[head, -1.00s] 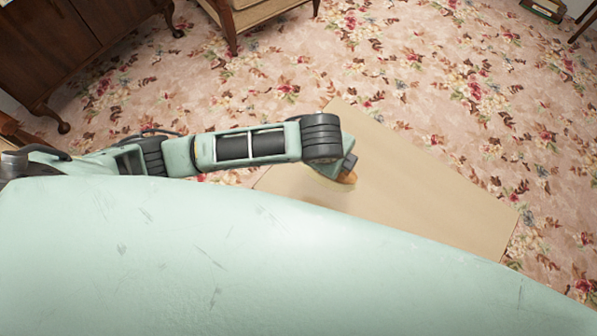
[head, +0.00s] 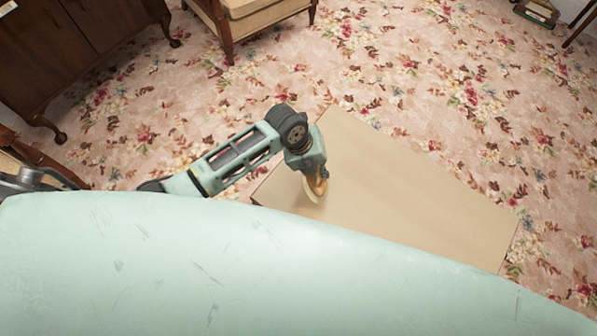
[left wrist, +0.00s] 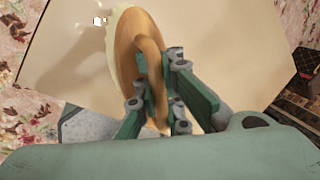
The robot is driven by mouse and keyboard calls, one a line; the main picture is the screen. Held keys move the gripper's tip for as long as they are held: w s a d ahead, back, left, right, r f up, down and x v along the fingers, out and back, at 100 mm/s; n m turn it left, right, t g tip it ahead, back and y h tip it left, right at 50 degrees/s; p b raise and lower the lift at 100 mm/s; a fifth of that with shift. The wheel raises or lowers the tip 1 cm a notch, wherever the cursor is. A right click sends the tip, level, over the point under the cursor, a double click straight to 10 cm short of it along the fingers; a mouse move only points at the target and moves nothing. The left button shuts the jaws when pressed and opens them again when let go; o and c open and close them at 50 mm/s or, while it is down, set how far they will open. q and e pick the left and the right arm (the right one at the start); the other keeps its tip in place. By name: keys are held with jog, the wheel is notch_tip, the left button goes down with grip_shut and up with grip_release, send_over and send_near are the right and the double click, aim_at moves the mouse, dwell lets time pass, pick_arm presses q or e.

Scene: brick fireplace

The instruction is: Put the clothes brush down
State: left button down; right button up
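The clothes brush (head: 317,189) is an orange-brown oval with pale bristles along its edge. My left gripper (head: 319,174) has hold of it over the near left part of a plain beige tabletop (head: 410,190). In the left wrist view the brush (left wrist: 127,40) stands on edge, with its raised handle at the green fingers (left wrist: 160,88). The fingers are shut on it, though the brush hides part of the grip. I cannot tell whether the brush touches the tabletop. My right gripper is in neither view.
The visible tabletop is bare in the head view. Floral carpet (head: 400,70) surrounds it. A dark wooden cabinet (head: 90,50) and a cushioned chair (head: 245,15) stand at the back left. Books (head: 538,12) lie at the far right. My pale green body covers the near side.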

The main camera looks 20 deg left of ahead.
pick_arm(q)
jog(key=shift+w+a+f, duration=0.1)
jog(key=shift+a+f, duration=0.9)
jog(key=shift+f, duration=0.25)
jog(key=shift+w+a+f, duration=0.1)
jog(key=shift+a+f, duration=0.85)
jog(key=shift+f, duration=0.35)
jog(key=shift+w+a+f, duration=0.1)
jog(key=shift+a+f, duration=0.9)
jog(key=shift+f, duration=0.25)
jog(key=shift+s+f, duration=0.1)
jog(key=shift+f, duration=0.05)
jog(key=c, duration=2.5)
grip_release()
jog(key=o, duration=0.6)
